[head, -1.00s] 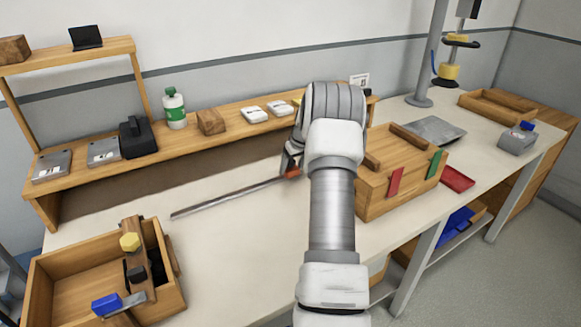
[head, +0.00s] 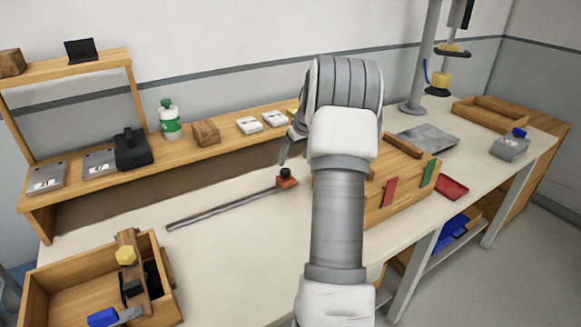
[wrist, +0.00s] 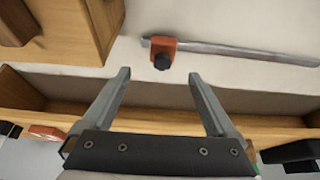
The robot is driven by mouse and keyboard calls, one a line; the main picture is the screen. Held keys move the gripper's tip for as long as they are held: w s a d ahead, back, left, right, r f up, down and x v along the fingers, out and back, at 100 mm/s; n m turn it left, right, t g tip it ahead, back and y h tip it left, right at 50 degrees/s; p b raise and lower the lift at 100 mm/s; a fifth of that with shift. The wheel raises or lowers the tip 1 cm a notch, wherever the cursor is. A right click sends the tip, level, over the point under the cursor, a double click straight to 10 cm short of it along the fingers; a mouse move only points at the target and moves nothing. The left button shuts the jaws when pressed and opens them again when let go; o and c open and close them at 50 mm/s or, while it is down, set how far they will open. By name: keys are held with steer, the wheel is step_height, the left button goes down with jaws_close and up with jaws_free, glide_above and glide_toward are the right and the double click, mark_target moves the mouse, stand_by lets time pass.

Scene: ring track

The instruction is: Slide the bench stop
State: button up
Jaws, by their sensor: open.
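The bench stop is an orange-red block (head: 288,182) with a black knob (head: 285,172) on top. It sits at the right end of a thin grey metal rail (head: 220,210) lying on the bench. The wrist view also shows the block (wrist: 160,46), its knob (wrist: 161,62) and the rail (wrist: 240,51). My gripper (wrist: 160,75) is open and empty, with its two fingers wide apart. In the head view my gripper (head: 283,158) is just above the stop, apart from it. My arm hides part of the bench right of the stop.
A wooden box (head: 400,198) with red and green tabs stands close to the right of the stop. A wooden shelf (head: 228,148) runs behind the rail. An open wooden crate (head: 60,277) is at front left. The bench around the rail is clear.

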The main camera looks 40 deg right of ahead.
steer(key=v, duration=0.6)
steer(key=shift+r, duration=0.2)
steer(key=shift+s, duration=0.15)
